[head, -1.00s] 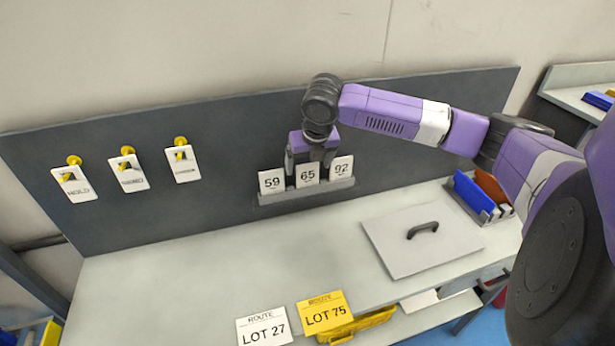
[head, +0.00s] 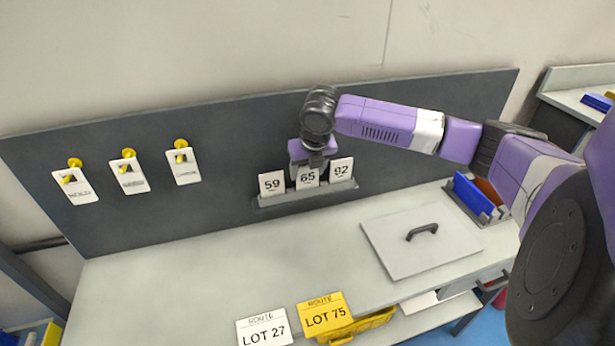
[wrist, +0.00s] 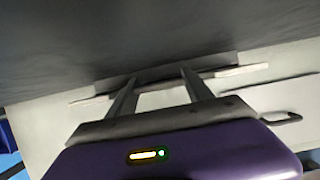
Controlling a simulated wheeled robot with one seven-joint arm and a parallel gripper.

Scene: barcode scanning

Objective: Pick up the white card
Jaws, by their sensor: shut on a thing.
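Three white cards stand side by side in a grey slotted rack on the dark back panel: card 59 (head: 272,184), card 65 (head: 308,180) and card 92 (head: 341,170). In the wrist view my gripper (wrist: 160,78) reaches down to the rack, and the cards show only as thin pale edges. It is shut on card 65, which still stands in the rack (head: 300,197).
White tags (head: 72,188) hang on yellow hooks at left. A grey lid (head: 400,255) with a black handle lies on the bench at right. Blue and orange items (head: 474,195) stand beyond it. A LOT 27 sign (head: 264,330) and yellow LOT 75 sign (head: 326,314) are at the front edge.

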